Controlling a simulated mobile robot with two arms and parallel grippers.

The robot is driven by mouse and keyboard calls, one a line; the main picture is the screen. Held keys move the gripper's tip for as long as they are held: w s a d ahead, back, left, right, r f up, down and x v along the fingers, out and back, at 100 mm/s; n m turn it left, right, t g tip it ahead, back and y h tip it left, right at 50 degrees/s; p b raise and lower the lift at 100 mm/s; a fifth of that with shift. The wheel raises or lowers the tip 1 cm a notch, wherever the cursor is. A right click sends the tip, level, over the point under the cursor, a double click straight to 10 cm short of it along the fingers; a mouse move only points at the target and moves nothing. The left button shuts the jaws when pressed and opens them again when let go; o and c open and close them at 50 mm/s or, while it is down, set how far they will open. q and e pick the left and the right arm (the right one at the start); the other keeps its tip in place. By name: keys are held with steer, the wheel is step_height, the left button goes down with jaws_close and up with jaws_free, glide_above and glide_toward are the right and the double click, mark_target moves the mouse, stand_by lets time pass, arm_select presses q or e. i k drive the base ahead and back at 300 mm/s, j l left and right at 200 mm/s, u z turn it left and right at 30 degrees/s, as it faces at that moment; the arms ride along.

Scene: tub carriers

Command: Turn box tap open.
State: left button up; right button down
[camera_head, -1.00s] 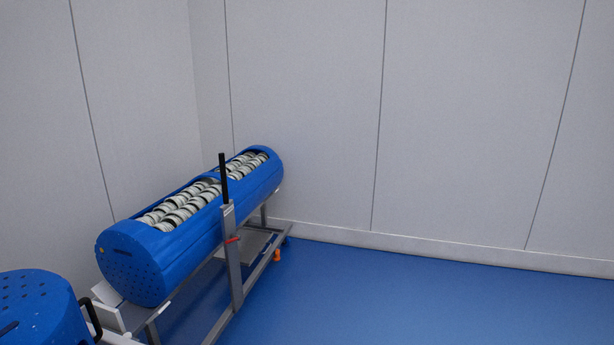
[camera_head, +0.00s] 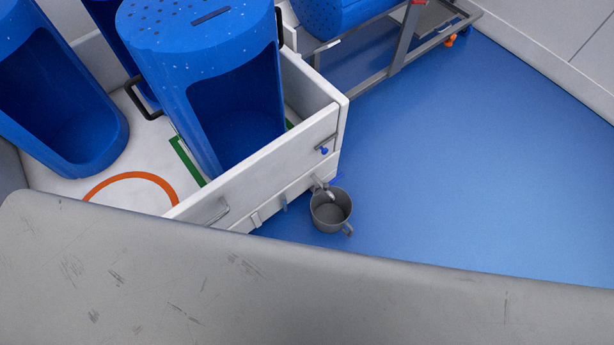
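The white box (camera_head: 265,170) stands on the floor with blue tubs (camera_head: 205,60) in it. A small grey tap-like fitting (camera_head: 318,184) sticks out low at the box's near right corner. A bit of blue shows beside it, perhaps its handle; its setting is too small to tell. A grey metal pot (camera_head: 330,212) with side handles stands on the floor below the fitting and looks empty. A small blue knob (camera_head: 324,151) sits higher on the box wall, under a metal bracket. Neither of my grippers is in view.
A scratched grey surface fills the bottom, between the camera and the box. A metal frame (camera_head: 392,55) carrying another blue tub stands behind the box. The blue floor (camera_head: 480,170) to the right is clear up to the wall.

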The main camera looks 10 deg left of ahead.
mark_target(325, 185)
steer(key=u, duration=1.7)
steer(key=k+l+z, duration=0.1)
steer(key=l, duration=0.3)
steer(key=k+l+z, duration=0.1)
steer(key=l, duration=0.3)
